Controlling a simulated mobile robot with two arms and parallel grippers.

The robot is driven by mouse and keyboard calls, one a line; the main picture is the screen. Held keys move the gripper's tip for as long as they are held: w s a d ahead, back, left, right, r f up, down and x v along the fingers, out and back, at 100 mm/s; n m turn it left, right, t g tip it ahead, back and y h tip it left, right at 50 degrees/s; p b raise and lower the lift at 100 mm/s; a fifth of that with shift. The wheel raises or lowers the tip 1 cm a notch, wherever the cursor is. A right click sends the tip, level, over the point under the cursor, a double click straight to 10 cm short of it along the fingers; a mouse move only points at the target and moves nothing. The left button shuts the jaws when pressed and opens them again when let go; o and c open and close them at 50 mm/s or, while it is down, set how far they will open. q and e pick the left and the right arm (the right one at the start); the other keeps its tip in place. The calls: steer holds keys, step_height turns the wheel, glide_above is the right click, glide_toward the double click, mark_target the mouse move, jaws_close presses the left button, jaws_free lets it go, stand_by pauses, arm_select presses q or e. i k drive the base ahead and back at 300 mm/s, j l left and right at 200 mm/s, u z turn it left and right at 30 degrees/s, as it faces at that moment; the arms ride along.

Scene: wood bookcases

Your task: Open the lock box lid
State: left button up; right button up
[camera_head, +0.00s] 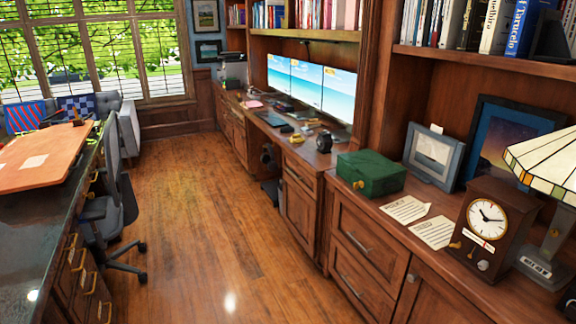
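A green box (371,172) with a small gold-coloured latch on its front left side sits on the wooden counter at the right. It looks like the lock box, and its lid is closed. Neither of my grippers shows in the head view.
Paper notes (405,209), a wooden clock (483,228), a picture frame (432,157) and a stained-glass lamp (548,167) stand on the wooden counter (378,213) near the box. An office chair (108,215) and a desk are at left. The wooden floor (205,230) between is clear.

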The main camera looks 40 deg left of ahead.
mark_target(376, 167)
steer(key=u, duration=1)
steer(key=z, duration=0.45)
steer(key=i+j+z, duration=0.45)
steer(key=j+z, duration=0.15)
steer(key=i+j+z, duration=0.3)
steer(key=k+j, duration=0.05)
steer(key=k, duration=0.05)
